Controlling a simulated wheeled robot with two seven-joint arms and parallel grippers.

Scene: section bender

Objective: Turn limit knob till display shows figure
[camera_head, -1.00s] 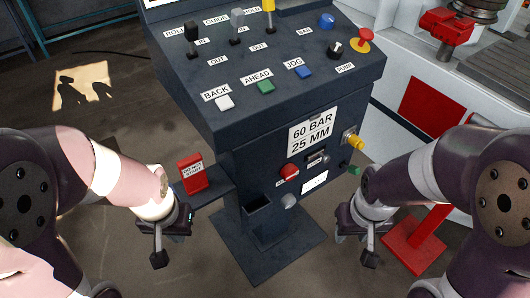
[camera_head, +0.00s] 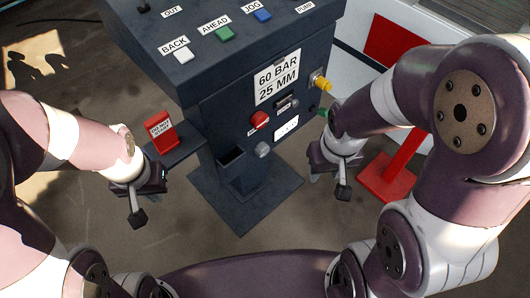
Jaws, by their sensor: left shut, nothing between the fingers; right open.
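The dark control cabinet (camera_head: 225,130) stands in the middle, with a sign reading 60 BAR 25 MM (camera_head: 277,78) on its front. Below it are a small dark window (camera_head: 288,104), a red knob or button (camera_head: 259,120), a white panel (camera_head: 286,128) and a grey knob (camera_head: 263,150). Their small labels are unreadable, so I cannot tell which knob is the limit knob or what figure shows. My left gripper (camera_head: 138,217) is shut and empty, left of the cabinet. My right gripper (camera_head: 343,191) is open and empty, right of the grey knob and apart from it.
A yellow-capped fitting (camera_head: 321,83) and a green part (camera_head: 322,112) stick out at the cabinet's right. A red DO NOT START sign (camera_head: 161,131) stands on a side shelf (camera_head: 184,145). A red stand (camera_head: 397,165) is right of my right gripper. Floor at left is open.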

